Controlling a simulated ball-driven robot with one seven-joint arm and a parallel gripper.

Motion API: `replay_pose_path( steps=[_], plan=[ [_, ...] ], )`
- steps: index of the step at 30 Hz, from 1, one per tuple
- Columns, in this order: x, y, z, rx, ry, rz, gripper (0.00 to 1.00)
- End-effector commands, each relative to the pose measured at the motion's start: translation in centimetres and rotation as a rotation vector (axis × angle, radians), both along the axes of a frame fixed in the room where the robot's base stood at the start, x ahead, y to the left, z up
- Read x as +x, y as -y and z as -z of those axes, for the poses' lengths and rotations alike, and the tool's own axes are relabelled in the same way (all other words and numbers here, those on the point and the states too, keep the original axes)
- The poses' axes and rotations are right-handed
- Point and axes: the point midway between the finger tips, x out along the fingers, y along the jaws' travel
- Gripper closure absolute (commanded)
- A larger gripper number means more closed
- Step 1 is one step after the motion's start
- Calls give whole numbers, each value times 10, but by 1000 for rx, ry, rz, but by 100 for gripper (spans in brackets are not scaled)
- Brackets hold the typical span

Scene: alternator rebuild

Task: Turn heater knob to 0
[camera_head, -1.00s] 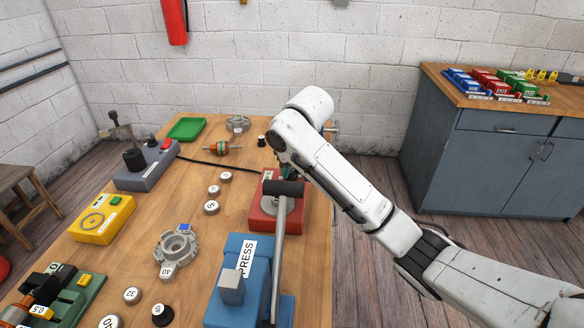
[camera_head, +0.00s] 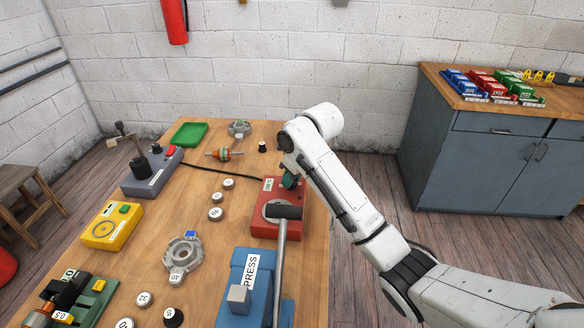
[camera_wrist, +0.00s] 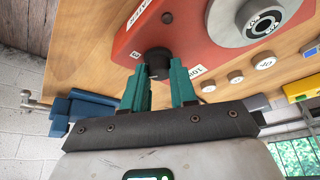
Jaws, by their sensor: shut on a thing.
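The heater is a red box (camera_head: 297,205) with a round grey plate on top, on the right side of the workbench. It also fills the upper part of the wrist view (camera_wrist: 185,38). A black knob (camera_wrist: 157,56) stands out from its side, with small white number labels beside it. My gripper (camera_wrist: 160,76) has its green fingers shut on this knob. In the head view my gripper (camera_head: 290,181) is at the heater's far right side, and the knob is hidden. The knob's pointer and setting cannot be read.
A blue press (camera_head: 228,305) with a long lever stands in front of the heater, its dark handle over the heater's plate. Round weights, a grey housing (camera_head: 182,253) and a yellow box (camera_head: 110,226) lie to the left. A blue-grey cabinet (camera_head: 480,170) stands at the right.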

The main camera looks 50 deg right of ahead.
Motion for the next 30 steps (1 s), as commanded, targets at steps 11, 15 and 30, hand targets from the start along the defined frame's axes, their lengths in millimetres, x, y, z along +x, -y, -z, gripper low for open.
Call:
replay_pose_path(
  steps=[11,15,30],
  plan=[
    [1,2,-3,2,0,-359,100],
    [1,3,-2,2,0,-491,100],
    [4,5,1,1,1,-969,100]
  ],
)
